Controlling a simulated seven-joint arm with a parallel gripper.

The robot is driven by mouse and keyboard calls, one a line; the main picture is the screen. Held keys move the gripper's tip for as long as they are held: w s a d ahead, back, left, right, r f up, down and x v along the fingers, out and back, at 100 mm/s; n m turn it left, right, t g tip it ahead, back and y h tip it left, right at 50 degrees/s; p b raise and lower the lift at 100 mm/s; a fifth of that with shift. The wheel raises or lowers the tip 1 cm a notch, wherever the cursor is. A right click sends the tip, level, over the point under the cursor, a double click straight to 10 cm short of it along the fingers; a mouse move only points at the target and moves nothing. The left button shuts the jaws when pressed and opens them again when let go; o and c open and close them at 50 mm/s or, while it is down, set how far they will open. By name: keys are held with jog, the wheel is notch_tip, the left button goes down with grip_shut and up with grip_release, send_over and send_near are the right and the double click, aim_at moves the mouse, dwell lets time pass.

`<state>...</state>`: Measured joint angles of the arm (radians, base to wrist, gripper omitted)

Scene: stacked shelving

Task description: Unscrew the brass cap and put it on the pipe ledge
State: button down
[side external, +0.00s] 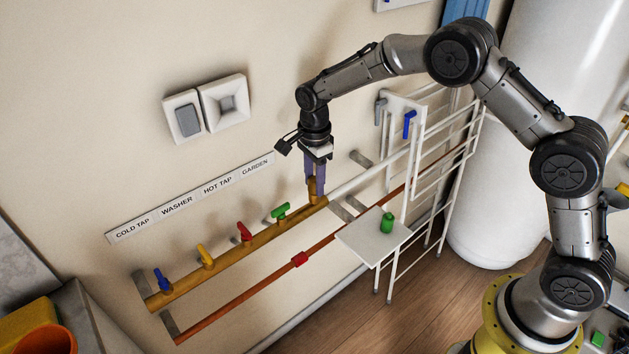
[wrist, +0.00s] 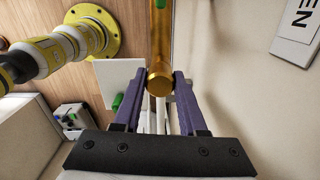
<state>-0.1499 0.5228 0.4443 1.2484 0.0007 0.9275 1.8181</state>
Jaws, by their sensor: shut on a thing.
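The brass cap (wrist: 160,82) shows between my gripper's purple fingers in the wrist view, in line with the brass pipe (wrist: 160,35). In the side view the cap (side external: 313,190) is partly hidden by the fingers at the right end of the brass pipe (side external: 240,252). I cannot tell whether its thread is engaged. My gripper (side external: 316,190) points down and is shut on the cap; its fingers also show in the wrist view (wrist: 157,90).
Blue (side external: 161,279), yellow (side external: 206,256), red (side external: 244,232) and green (side external: 281,211) tap handles line the brass pipe. A copper pipe (side external: 240,313) runs below. A white rack (side external: 440,170) and white tank (side external: 500,190) stand right. The ledge has bare room left of the cylinder.

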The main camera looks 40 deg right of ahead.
jog(key=shift+r, duration=0.5)
dwell(0.5)
jog(key=shift+r, duration=0.75)
